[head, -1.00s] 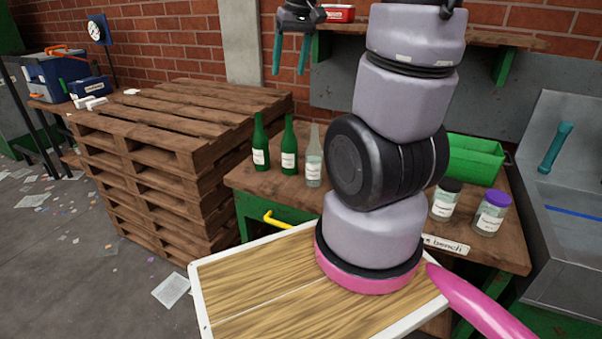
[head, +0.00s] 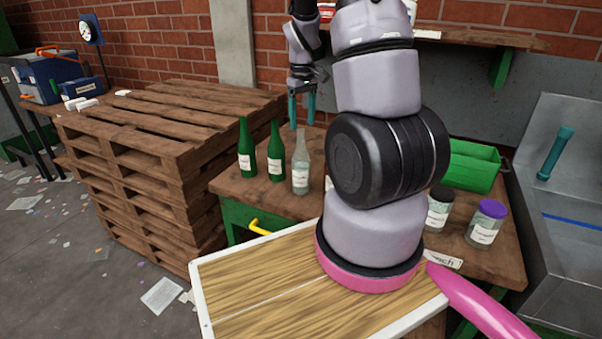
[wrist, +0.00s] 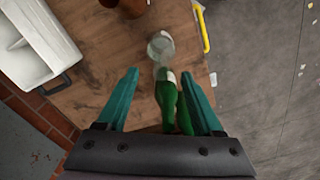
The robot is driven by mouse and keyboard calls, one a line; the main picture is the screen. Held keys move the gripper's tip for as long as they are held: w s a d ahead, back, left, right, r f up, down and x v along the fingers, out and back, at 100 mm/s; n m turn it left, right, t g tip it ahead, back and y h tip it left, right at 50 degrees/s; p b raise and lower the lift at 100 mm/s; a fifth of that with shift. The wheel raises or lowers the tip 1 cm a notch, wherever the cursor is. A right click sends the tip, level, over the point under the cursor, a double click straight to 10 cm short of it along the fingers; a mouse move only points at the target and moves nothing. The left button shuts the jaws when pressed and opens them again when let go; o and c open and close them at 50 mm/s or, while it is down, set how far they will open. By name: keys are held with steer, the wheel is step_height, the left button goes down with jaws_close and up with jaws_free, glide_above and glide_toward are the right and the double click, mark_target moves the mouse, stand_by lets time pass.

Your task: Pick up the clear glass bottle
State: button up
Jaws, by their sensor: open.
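The clear glass bottle (head: 300,174) stands upright with a white label on the wooden bench, at the right end of a row with two green bottles (head: 276,160) (head: 246,155). My gripper (head: 302,122) points down with its teal fingers apart and empty, just above the clear bottle's neck in the head view. In the wrist view, the clear bottle (wrist: 160,46) shows just beyond the fingertips of my open gripper (wrist: 159,74). The green bottles (wrist: 167,98) lie between and near the fingers there, closer to the right one.
Two lidded jars, one black-topped (head: 438,208) and one purple-topped (head: 486,224), stand on the bench's right side. A green bin (head: 472,168) is behind them. Stacked pallets (head: 150,160) stand left of the bench (head: 232,186). A shelf (head: 480,38) hangs above.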

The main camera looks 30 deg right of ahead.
mark_target(301, 130)
steer(key=f, duration=0.4)
steer(key=shift+w+a+f, duration=0.15)
steer(key=shift+w+f, duration=0.1)
steer(key=shift+f, duration=0.1)
jaws_close()
stand_by(1.1)
